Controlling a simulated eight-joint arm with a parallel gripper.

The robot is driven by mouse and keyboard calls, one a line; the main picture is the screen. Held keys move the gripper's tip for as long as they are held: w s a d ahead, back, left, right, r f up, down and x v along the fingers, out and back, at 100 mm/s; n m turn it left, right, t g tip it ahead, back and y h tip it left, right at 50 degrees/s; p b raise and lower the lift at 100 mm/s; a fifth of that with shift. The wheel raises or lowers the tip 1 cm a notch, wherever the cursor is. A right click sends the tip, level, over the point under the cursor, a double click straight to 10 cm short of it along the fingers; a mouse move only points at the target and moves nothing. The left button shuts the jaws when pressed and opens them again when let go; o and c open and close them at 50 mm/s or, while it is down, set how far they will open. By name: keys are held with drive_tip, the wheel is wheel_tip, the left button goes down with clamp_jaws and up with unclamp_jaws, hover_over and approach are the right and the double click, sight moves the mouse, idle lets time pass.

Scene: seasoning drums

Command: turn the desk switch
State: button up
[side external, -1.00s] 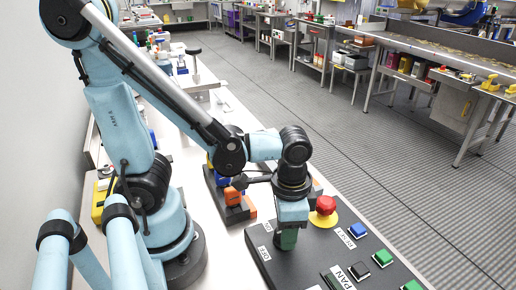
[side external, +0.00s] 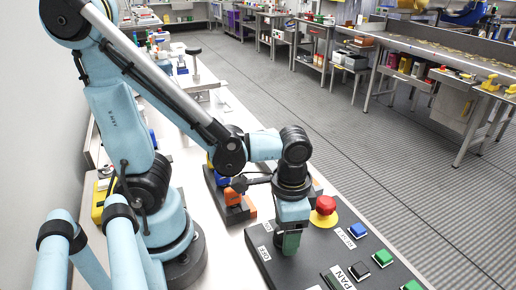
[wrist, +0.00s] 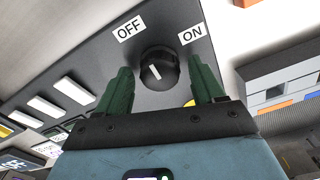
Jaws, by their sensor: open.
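The desk switch is a round black knob (wrist: 158,70) with a short white mark, set on a dark panel (wrist: 225,50). In the wrist view it lies between an OFF label (wrist: 129,29) and an ON label (wrist: 192,36). The white mark slants, its upper end leaning toward OFF. My gripper (wrist: 160,64) is open, with one green finger on each side of the knob and a visible gap to each. In the side external view my gripper (side external: 291,242) points down over the near left end of the panel (side external: 325,258) and hides the knob.
A red mushroom button (side external: 325,205) on a yellow base stands close to the right of my gripper. Blue (side external: 357,230), black (side external: 382,258) and green (side external: 411,285) buttons line the panel.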

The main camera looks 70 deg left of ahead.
wheel_tip(320, 180, up, 12)
idle(1.1)
drive_tip(key=w+a+f+n+t, duration=0.2)
drive_tip(key=w+a+n+t, duration=0.1)
drive_tip(key=w+a+t, duration=0.3)
drive_tip(key=shift+w+a+t, duration=0.2)
drive_tip(key=shift+a+t, duration=0.4)
drive_tip(key=shift+a, duration=0.15)
